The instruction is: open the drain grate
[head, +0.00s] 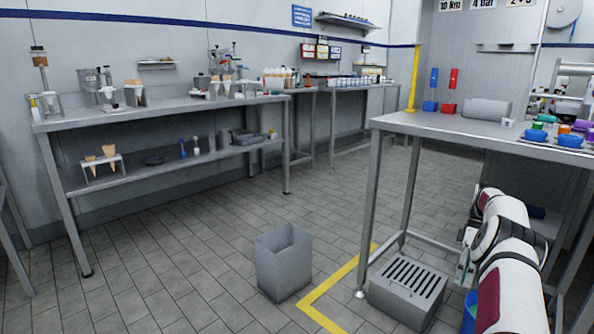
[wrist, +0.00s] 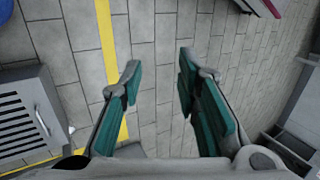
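The drain grate (head: 412,278) is a dark-slotted panel on top of a low grey metal box (head: 398,307) on the floor under the right-hand table. It looks flat and closed in the head view. In the wrist view, the slotted grate (wrist: 14,122) is at the left edge, partly cut off by the frame. My gripper (wrist: 160,75) has two teal-padded fingers spread wide, with only floor tiles between them. It is to the right of the grate in the wrist view and apart from it. In the head view my arm comes in at the right; the fingertips are not clear there.
The steel table (head: 465,128) stands over the box, with a leg beside it. A yellow floor line (head: 335,288) runs past the box. An open grey bin (head: 283,262) stands to its left. A blue bucket (head: 469,312) is right of the box. The floor at centre is clear.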

